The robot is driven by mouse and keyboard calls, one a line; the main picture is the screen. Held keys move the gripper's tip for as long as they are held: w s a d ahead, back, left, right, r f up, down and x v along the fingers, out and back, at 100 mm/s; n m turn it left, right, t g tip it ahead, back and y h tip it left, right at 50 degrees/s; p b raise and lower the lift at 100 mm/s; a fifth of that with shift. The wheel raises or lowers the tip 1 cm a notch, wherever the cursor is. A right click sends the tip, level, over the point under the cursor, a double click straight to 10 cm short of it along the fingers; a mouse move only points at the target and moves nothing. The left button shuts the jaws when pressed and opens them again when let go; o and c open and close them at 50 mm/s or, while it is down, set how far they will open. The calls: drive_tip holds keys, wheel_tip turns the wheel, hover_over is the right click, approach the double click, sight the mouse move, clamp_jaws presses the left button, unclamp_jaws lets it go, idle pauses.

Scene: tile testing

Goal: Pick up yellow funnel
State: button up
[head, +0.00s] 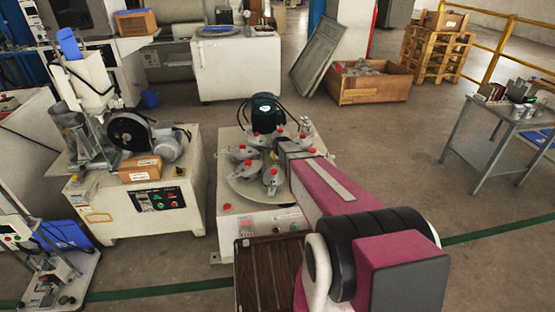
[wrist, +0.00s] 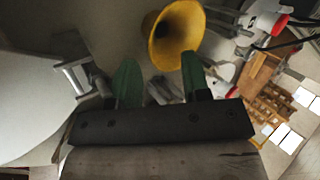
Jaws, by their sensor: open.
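The yellow funnel (wrist: 178,36) shows at the top middle of the wrist view. Its wide round mouth faces the camera, and its upper edge is close to the frame's top. My gripper (wrist: 160,72) is open, with two green fingers pointing toward the funnel and nothing held between them. The funnel appears just beyond the fingertips, nearer the right finger. Whether that finger touches it, I cannot tell. In the head view the funnel and my gripper are not visible; my pink arm reaches over the round-topped machine (head: 240,187) there.
Several grey parts with red caps (head: 270,177) ring the machine's round plate, and some show near the funnel in the wrist view (wrist: 262,18). A dark motor (head: 265,110) stands behind them. Another machine (head: 150,195) stands left, a metal table (head: 485,130) right. Floor between is clear.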

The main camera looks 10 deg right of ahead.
drive_tip(key=x, duration=0.4)
drive_tip(key=shift+a+f, duration=0.15)
drive_tip(key=shift+f, duration=0.1)
clamp_jaws()
drive_tip(key=shift+r, duration=0.1)
